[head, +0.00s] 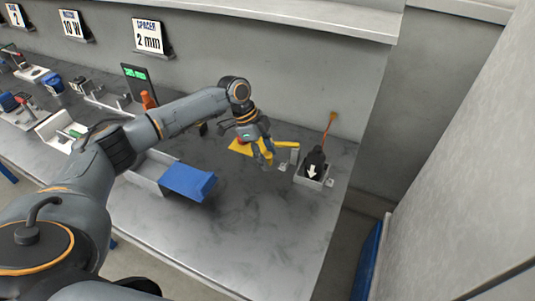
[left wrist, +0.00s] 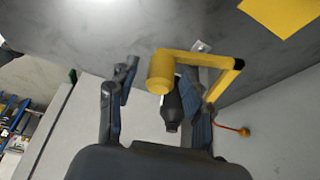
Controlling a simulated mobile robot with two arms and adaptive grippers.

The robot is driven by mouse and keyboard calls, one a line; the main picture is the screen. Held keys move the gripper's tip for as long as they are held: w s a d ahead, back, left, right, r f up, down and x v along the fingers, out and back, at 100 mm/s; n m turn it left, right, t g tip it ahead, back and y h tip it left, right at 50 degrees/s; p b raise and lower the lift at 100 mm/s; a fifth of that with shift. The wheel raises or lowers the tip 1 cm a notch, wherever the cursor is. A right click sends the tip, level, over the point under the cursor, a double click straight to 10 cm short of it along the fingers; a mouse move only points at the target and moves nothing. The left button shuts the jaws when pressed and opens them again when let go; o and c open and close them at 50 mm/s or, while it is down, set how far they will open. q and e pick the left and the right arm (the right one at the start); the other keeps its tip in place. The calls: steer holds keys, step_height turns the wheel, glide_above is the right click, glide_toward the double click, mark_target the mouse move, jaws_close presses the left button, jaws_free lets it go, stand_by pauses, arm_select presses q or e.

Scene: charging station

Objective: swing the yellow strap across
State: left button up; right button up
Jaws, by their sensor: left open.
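The yellow strap (head: 287,144) is a bent bar held out from a grey post (head: 295,156), left of the black battery-like block (head: 314,158) with a white down arrow. The block stands in a small grey holder (head: 310,182). My left gripper (head: 265,160) is open at the strap's left end. In the left wrist view, the strap (left wrist: 205,59) ends in a yellow cylinder (left wrist: 160,73), which appears between the open fingertips (left wrist: 163,70). The black block (left wrist: 172,108) shows behind it. I cannot tell whether the fingers touch the strap. My right gripper is not in view.
A yellow pad (head: 239,147) lies on the grey bench left of the gripper. An orange ball on a stalk (head: 332,117) rises behind the holder. A blue-flapped bin (head: 188,181) stands further left. The front right of the bench (head: 270,225) is clear.

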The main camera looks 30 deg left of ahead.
arm_select(q)
steer(key=shift+d+f, duration=0.1)
steer(key=shift+f, duration=0.2)
jaws_close()
steer(key=shift+w, duration=0.1)
